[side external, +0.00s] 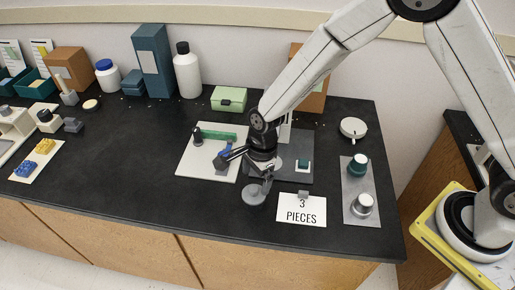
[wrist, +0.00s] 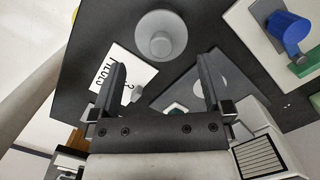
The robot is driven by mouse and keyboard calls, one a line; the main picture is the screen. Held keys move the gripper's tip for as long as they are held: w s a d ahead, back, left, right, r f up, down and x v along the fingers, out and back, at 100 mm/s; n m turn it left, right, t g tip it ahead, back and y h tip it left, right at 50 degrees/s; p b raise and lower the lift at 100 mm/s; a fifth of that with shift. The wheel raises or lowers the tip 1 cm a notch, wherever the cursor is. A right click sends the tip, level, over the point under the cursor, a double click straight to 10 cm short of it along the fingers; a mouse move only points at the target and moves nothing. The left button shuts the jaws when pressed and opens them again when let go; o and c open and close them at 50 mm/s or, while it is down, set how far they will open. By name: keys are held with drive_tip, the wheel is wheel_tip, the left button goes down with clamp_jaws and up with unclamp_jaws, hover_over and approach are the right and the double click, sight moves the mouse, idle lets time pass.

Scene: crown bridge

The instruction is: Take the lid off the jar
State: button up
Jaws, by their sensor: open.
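A white jar (side external: 107,80) with a blue lid (side external: 104,64) stands upright at the back left of the black bench. The lid sits on top of the jar. My gripper (side external: 246,172) is far to the right of the jar, low over the bench's front middle. In the wrist view my gripper (wrist: 161,70) has its two fingers wide apart with nothing held between them. The jar is not in the wrist view.
A grey round knobbed piece (side external: 254,194) lies near the front edge, close to my gripper; it also shows in the wrist view (wrist: 160,44). A white bottle (side external: 187,74) and blue binder (side external: 152,64) stand right of the jar. The left-centre bench is clear.

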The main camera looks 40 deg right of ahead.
sight(254, 188)
drive_tip(key=shift+a+f, duration=0.2)
drive_tip(key=shift+f, duration=1)
drive_tip(key=shift+a+f, duration=0.15)
drive_tip(key=shift+f, duration=1.05)
drive_tip(key=c, duration=0.9)
